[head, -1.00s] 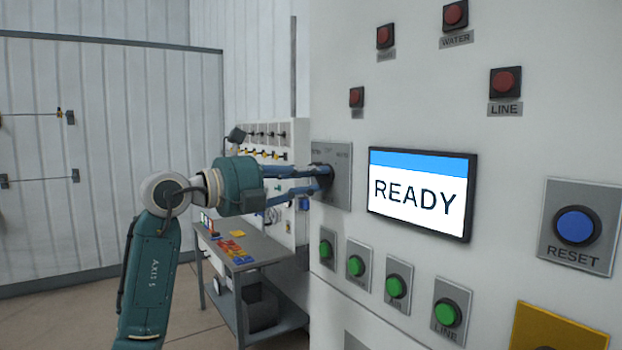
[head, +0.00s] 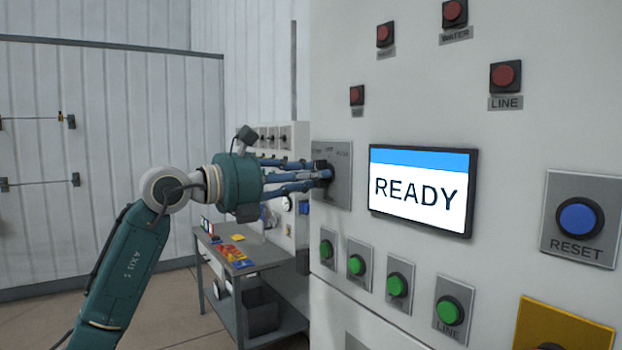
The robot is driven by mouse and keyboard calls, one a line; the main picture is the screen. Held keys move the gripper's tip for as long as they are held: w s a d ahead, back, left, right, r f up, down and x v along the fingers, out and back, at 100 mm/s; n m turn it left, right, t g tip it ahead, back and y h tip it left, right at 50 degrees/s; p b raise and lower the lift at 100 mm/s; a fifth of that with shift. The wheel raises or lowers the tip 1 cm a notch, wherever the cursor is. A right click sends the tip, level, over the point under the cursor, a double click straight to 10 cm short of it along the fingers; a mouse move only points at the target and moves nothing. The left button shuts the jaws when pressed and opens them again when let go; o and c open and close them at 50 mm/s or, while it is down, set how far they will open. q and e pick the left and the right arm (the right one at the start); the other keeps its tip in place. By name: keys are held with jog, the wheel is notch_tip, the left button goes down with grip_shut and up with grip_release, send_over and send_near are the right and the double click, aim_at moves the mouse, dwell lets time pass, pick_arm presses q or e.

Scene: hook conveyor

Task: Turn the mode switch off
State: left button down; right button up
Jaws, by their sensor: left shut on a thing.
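The mode switch is a dark knob (head: 323,174) on a grey plate (head: 341,188) at the left edge of the white control panel. Small position labels run along the top of the plate, too small to read surely. My left gripper (head: 322,175) reaches in from the left and is shut on the knob. The fingers hide part of the knob, so its exact angle cannot be told. My right gripper is not in view.
A screen reading READY (head: 418,192) sits right of the switch. Green buttons (head: 397,285) are below it, red lamps (head: 505,76) above, and a blue RESET button (head: 576,221) at far right. A grey table (head: 262,252) stands behind my left arm.

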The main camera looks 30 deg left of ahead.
pick_arm(q)
jog(key=shift+m, duration=0.8)
jog(key=c, duration=1.5)
grip_release()
jog(key=shift+c, duration=0.2)
jog(key=v, duration=1.2)
